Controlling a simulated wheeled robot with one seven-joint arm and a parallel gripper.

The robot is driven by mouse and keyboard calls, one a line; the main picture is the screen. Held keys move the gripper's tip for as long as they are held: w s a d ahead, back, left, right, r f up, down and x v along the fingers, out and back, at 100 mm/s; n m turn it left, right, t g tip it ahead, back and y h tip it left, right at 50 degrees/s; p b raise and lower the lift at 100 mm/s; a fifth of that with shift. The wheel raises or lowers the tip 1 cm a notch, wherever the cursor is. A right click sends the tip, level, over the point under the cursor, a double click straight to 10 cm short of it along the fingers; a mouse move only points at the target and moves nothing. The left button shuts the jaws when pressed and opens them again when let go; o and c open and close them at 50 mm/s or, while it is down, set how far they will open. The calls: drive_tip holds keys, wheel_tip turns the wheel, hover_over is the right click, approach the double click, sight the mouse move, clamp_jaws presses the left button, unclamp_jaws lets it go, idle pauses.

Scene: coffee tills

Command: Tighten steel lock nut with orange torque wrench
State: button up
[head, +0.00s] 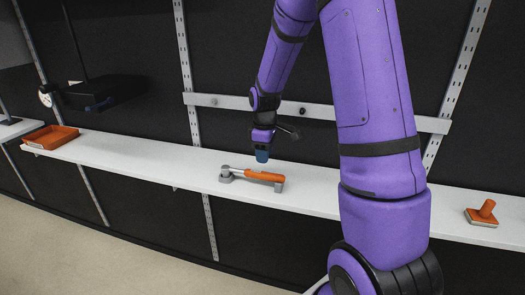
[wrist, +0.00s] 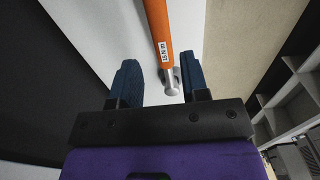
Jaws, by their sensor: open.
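The orange torque wrench (head: 264,176) lies across low grey supports (head: 280,184) on the white shelf, with its metal head end at the left. My gripper (head: 262,155) is open just above the wrench's handle, pointing down. In the wrist view, my blue fingers (wrist: 162,80) are apart, and the wrench's orange handle (wrist: 158,25) with a "15 N m" label shows beyond them. Its silver end lies in line with the gap, nearer the right finger; contact cannot be told. I cannot clearly pick out the steel lock nut; small round fittings (head: 304,111) sit on the wall rail.
The long white shelf (head: 130,154) is mostly clear. An orange tray (head: 50,138) stands at its far left, and an orange-handled block (head: 482,213) at the right. A metal rail (head: 235,103) crosses the dark wall behind my gripper. A black unit (head: 102,91) hangs at the left.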

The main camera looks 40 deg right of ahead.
sight(264, 173)
wheel_tip(264, 173, down, 8)
drive_tip(key=shift+f, duration=0.1)
drive_tip(key=shift+r, duration=0.2)
clamp_jaws()
drive_tip(key=shift+r, duration=2.5)
